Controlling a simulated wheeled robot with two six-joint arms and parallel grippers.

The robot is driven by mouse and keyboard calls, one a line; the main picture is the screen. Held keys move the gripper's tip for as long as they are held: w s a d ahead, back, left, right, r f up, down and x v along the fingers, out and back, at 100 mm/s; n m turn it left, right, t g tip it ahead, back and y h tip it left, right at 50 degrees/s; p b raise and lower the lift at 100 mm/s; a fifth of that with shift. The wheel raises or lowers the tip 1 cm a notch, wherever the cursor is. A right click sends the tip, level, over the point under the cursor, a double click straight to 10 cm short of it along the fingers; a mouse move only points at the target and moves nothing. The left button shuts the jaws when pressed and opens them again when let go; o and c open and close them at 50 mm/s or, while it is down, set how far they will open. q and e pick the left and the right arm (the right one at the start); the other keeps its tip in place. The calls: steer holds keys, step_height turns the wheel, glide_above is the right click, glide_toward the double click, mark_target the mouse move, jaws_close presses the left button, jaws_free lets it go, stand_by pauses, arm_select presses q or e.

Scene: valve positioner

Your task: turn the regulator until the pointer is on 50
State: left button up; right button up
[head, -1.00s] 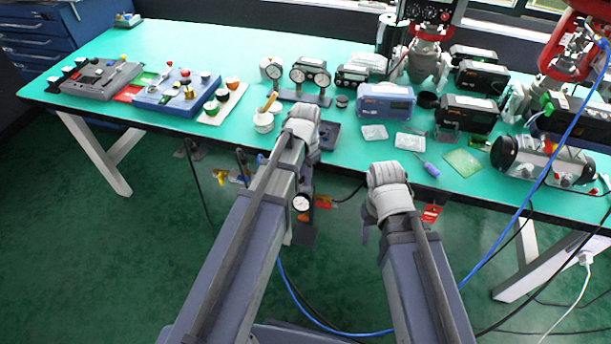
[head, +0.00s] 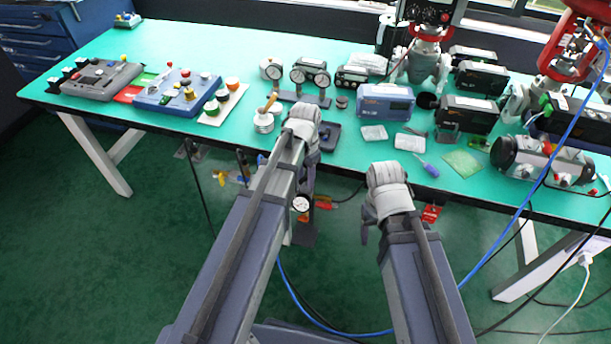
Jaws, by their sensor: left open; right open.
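A small round white-faced gauge (head: 301,203) hangs below the table's front edge, beside my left arm. Its pointer and numbers are too small to read. The regulator it seems to belong to is mostly hidden behind my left arm. My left gripper (head: 308,178) points down at the table edge, just above the gauge. Its fingers are largely hidden by its own wrist, and I cannot tell whether it touches the regulator. My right gripper (head: 368,232) is open and hangs in front of the table edge, to the right of the gauge and apart from it.
Yellow and blue valve fittings (head: 232,178) hang under the edge to the left. A red tag (head: 430,213) hangs at the right. The green table (head: 230,50) carries panels, a gauge stand (head: 310,75) and several instruments. A blue cable (head: 490,250) runs past my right arm.

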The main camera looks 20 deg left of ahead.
mark_target(306, 176)
arm_select(q)
step_height(306, 176, up, 8)
steer(key=p, duration=0.7)
steer(key=shift+f, duration=0.2)
steer(key=shift+f, duration=0.1)
steer(key=s+d+r+n+y+p, duration=0.1)
steer(key=s+d+r+p, duration=0.3)
steer(key=s+d, duration=0.6)
steer(key=s+n, duration=0.1)
steer(key=s, duration=0.3)
steer(key=shift+d+r+n+p, duration=0.15)
steer(key=shift+r+n+p, duration=0.15)
steer(key=shift+r+p, duration=0.1)
steer(key=shift+s, duration=0.1)
stand_by(2.0)
